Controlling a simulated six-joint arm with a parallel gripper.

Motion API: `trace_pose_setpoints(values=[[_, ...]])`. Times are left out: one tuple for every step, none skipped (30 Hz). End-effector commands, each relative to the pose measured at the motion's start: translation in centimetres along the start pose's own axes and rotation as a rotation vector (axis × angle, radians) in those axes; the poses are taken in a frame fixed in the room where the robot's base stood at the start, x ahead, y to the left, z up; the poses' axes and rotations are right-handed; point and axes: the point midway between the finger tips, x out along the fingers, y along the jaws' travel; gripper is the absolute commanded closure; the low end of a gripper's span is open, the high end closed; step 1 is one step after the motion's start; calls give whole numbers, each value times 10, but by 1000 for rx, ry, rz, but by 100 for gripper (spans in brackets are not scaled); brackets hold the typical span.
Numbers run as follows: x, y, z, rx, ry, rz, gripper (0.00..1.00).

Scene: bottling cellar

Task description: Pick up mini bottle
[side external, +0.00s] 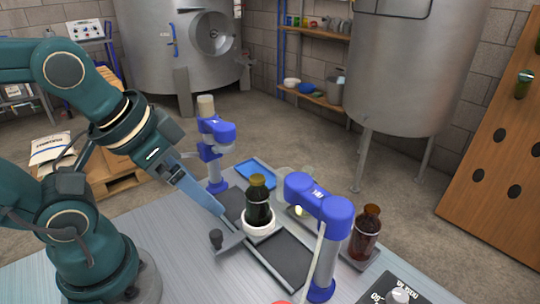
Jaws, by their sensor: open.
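A small dark bottle (258,207) with an olive-amber top stands upright in a white ring-shaped holder (258,229) near the middle of the bench. A second bottle, brown glass (366,232), stands upright on a grey base at the right. I cannot tell from their looks which one is the mini bottle. My gripper (221,211) points down to the right, with its tip just left of the dark bottle and apparently apart from it. It is open and appears empty. Its fingertips are small and hard to separate in this view.
A blue-and-white jointed device (319,200) stands between the two bottles, and another (216,136) stands behind my gripper. A blue tray (256,174) lies at the back of the bench. A dark recessed tray (284,257) lies in front.

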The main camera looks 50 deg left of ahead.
Motion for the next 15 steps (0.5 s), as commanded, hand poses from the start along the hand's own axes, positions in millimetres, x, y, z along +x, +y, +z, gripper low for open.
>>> trace_pose_setpoints(values=[[0,0,0,0,0,0,8],[0,0,0,0,0,0,8],[0,0,0,0,0,0,8],[0,0,0,0,0,0,8],[0,0,0,0,0,0,8],[0,0,0,0,0,0,8],[0,0,0,1,0,0,8],[0,0,0,7,-2,-2,8],[1,-1,1,26,-8,-9,8],[3,-3,1,50,-16,-18,8],[4,-5,2,84,-27,-30,8],[8,-8,3,149,-45,-52,8],[10,-12,4,212,-63,-73,8],[14,-16,5,286,-83,-97,8],[19,-22,4,403,-110,-135,8]])
